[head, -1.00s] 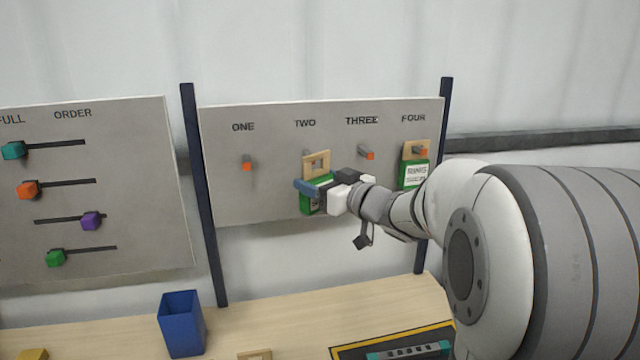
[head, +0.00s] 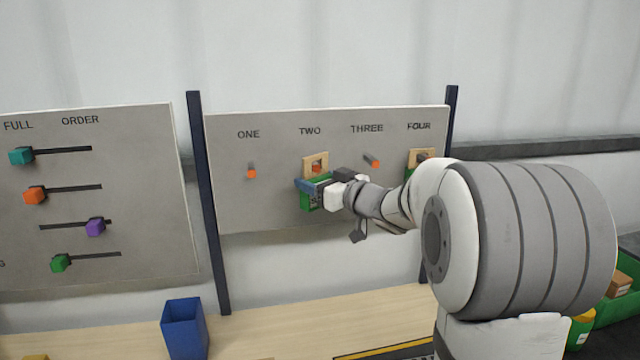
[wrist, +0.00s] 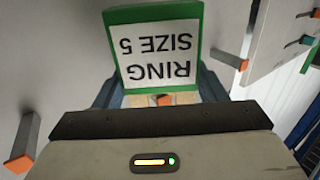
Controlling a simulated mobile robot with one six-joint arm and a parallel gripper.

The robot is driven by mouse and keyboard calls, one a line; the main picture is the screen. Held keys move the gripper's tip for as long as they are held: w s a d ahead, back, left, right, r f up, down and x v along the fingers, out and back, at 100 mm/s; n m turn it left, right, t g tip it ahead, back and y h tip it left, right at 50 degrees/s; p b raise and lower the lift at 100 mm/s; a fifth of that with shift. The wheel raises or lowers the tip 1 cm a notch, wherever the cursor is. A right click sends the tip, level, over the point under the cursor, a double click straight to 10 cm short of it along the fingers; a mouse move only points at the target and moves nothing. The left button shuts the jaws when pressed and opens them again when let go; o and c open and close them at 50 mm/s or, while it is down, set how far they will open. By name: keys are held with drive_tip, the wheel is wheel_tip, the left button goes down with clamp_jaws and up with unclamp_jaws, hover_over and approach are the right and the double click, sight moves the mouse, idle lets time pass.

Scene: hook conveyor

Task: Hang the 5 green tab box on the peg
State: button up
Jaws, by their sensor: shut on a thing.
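The green tab box (head: 311,197) is in my gripper (head: 318,185), in front of the board under the word TWO. Its label reads "RING SIZE 5" in the wrist view (wrist: 158,52), upside down there. Its pale wooden tab (head: 316,157) points up. The orange tip of the peg (head: 316,168) under TWO shows within the tab's opening. The tip also shows in the wrist view (wrist: 165,100) against the tab. How far the peg passes through, I cannot tell. My gripper is shut on the box, blue fingers at its sides.
Bare pegs stand under ONE (head: 251,171) and THREE (head: 372,162). A tabbed box (head: 413,160) hangs at FOUR, partly hidden by my arm. A slider board (head: 90,220) stands left; a blue bin (head: 184,328) is on the table.

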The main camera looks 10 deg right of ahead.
drive_tip(key=shift+w, duration=0.8)
drive_tip(key=shift+w+f, duration=0.1)
drive_tip(key=shift+w, duration=0.05)
